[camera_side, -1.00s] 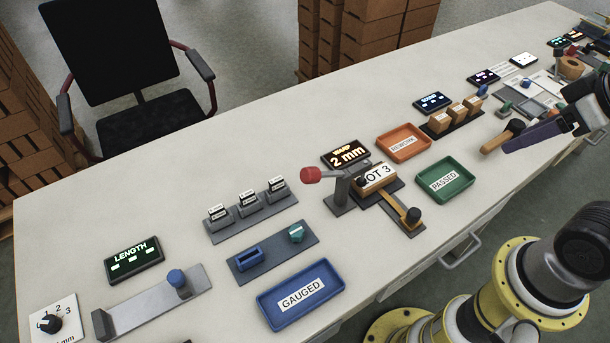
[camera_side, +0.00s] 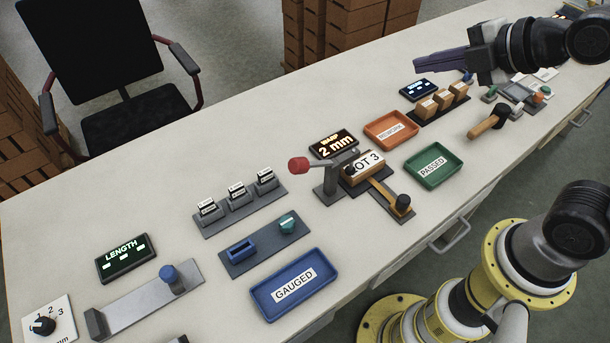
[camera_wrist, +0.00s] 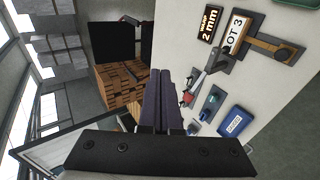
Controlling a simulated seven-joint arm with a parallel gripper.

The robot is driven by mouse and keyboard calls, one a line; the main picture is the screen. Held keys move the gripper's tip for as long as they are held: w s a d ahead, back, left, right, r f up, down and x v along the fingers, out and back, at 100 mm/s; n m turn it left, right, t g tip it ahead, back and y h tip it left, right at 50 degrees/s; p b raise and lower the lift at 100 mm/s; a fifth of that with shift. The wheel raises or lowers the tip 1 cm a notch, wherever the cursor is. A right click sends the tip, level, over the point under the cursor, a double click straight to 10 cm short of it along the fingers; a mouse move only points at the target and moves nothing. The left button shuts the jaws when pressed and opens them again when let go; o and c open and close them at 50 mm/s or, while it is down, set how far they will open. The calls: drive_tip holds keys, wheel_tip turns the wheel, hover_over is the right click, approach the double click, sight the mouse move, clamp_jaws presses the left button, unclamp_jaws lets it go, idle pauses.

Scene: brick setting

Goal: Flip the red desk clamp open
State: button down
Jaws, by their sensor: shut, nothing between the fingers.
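The desk clamp has a red knob (camera_side: 298,164) at the left end of a grey lever on a grey post (camera_side: 329,181). The lever lies roughly level, and its right end reaches the wooden brick (camera_side: 368,163) labelled LOT 3. I cannot tell whether it touches the brick. The red knob also shows in the wrist view (camera_wrist: 187,98), right of the fingers. My gripper (camera_side: 418,65) is shut and empty, with purple fingers pointing left. It is in the air above the far side of the desk, up and right of the clamp and apart from it.
A warp display (camera_side: 334,144) stands behind the clamp. An orange tray (camera_side: 391,145), a green tray (camera_side: 407,168) and a blue tray (camera_side: 255,296) lie around it. A wooden-handled tool (camera_side: 482,127) is at the right. A chair (camera_side: 120,120) stands behind the desk.

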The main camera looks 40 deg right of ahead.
drive_tip(key=w+a+f+n+y, duration=0.1)
drive_tip(key=w+a+f+n, duration=0.35)
drive_tip(key=n, duration=0.25)
drive_tip(key=n+y, duration=0.2)
drive_tip(key=n, duration=0.4)
approach(313, 164)
wheel_tip(313, 164, up, 5)
drive_tip(key=w, duration=0.3)
drive_tip(key=s+a+f+n+g, duration=0.2)
drive_tip(key=s+a+f+g, duration=0.1)
drive_tip(key=s+a+f, duration=0.1)
wheel_tip(313, 164, down, 2)
drive_tip(key=shift+s+a+f+y, duration=0.1)
drive_tip(key=shift+s+a+y, duration=0.2)
drive_tip(key=shift+a, duration=0.2)
drive_tip(key=x, duration=1)
drive_tip(key=d+r, duration=0.1)
drive_tip(key=w+d+r, duration=0.1)
drive_tip(key=r, duration=0.1)
drive_tip(key=shift+r, duration=0.2)
drive_tip(key=shift+d+r, duration=0.1)
